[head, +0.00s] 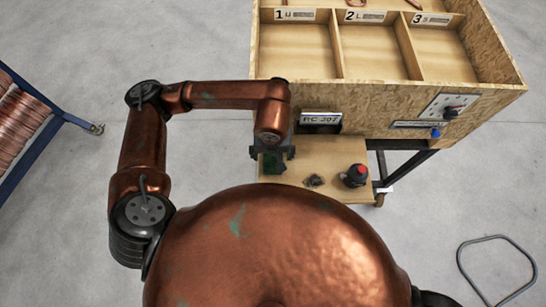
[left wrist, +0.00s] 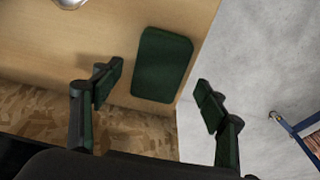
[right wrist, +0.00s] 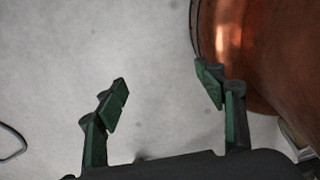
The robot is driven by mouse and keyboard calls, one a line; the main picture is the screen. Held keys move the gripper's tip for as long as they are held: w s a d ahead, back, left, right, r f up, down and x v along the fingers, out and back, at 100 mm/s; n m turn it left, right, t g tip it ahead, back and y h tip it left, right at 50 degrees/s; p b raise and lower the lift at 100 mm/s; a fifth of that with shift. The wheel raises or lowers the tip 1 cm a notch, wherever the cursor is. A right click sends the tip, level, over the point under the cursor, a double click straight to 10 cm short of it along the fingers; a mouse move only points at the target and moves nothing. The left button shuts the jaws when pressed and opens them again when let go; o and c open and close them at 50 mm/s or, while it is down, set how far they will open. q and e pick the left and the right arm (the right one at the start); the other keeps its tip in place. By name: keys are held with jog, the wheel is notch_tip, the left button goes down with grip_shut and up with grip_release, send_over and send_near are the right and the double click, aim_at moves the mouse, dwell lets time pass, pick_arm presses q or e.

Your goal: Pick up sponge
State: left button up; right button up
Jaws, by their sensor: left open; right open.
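The sponge (left wrist: 162,64) is a dark green rounded rectangle lying flat on the wooden shelf near its edge, seen in the left wrist view. My left gripper (left wrist: 158,92) is open above it, with the sponge showing beyond and between its fingers, not held. In the head view my left gripper (head: 272,158) hangs over the left end of the shelf and mostly hides the sponge. My right gripper (right wrist: 164,88) is open and empty above the grey floor, next to my copper body.
The wooden shelf (head: 325,155) also holds a dark bottle with a red top (head: 355,175) and a small dark object (head: 314,181). Above it stands a wooden box (head: 375,95) with numbered compartments. A blue-framed cart (head: 50,130) with copper tubes is at the left.

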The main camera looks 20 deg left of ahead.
aim_at(273, 160)
pick_arm(q)
notch_tip(273, 160, down, 2)
jog(key=shift+w+f, duration=0.1)
jog(key=shift+f, duration=0.15)
jog(key=c, duration=0.8)
pick_arm(e)
jog(key=shift+w+a+r, duration=0.1)
jog(key=shift+w+a, duration=0.1)
jog(key=shift+w, duration=0.3)
jog(key=shift+w+a+r, duration=0.1)
jog(key=shift+w+a, duration=0.05)
jog(key=shift+w, duration=0.35)
pick_arm(q)
jog(key=shift+r, duration=0.1)
jog(key=shift+c, duration=0.2)
pick_arm(e)
jog(key=shift+w+d, duration=0.1)
jog(key=shift+w, duration=0.05)
